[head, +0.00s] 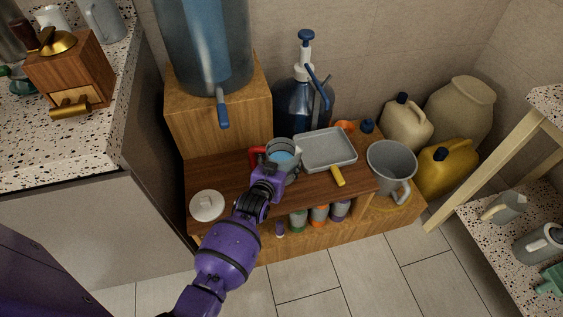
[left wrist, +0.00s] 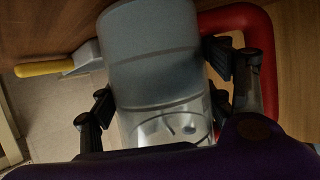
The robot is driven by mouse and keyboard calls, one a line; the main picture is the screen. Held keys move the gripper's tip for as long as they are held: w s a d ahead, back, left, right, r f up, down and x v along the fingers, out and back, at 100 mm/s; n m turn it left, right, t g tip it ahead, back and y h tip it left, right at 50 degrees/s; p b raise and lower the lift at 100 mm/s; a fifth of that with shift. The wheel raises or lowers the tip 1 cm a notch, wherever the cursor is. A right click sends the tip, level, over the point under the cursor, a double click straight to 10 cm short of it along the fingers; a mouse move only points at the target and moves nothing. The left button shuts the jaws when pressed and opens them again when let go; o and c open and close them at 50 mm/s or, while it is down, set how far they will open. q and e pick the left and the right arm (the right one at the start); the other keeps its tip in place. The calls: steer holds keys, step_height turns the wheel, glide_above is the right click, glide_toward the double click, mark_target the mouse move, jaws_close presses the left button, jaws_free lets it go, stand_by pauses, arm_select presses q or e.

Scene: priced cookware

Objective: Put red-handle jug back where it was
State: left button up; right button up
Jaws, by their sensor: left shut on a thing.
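The red-handle jug (head: 283,147) is grey with bluish contents and stands roughly upright at the low brown wooden bench, below the blue tap. Its red handle (head: 256,154) points left in the head view and lies on the right in the left wrist view (left wrist: 268,65). My left gripper (head: 270,178) reaches it from the front. In the left wrist view the fingers (left wrist: 160,92) are on either side of the grey jug body (left wrist: 155,50), shut on it. I cannot tell whether its base touches the bench. My right gripper is not in view.
A big blue water tank (head: 205,45) with a tap (head: 222,112) stands behind. A grey tray with a yellow handle (head: 327,148) lies right beside the jug. A white lid (head: 207,205) lies left. A grey bucket (head: 390,162) and canisters stand right. The bench's left part is mostly clear.

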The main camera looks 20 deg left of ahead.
arm_select(q)
steer(key=shift+f, duration=0.2)
steer(key=o, duration=1.8)
steer(key=shift+o, duration=1.3)
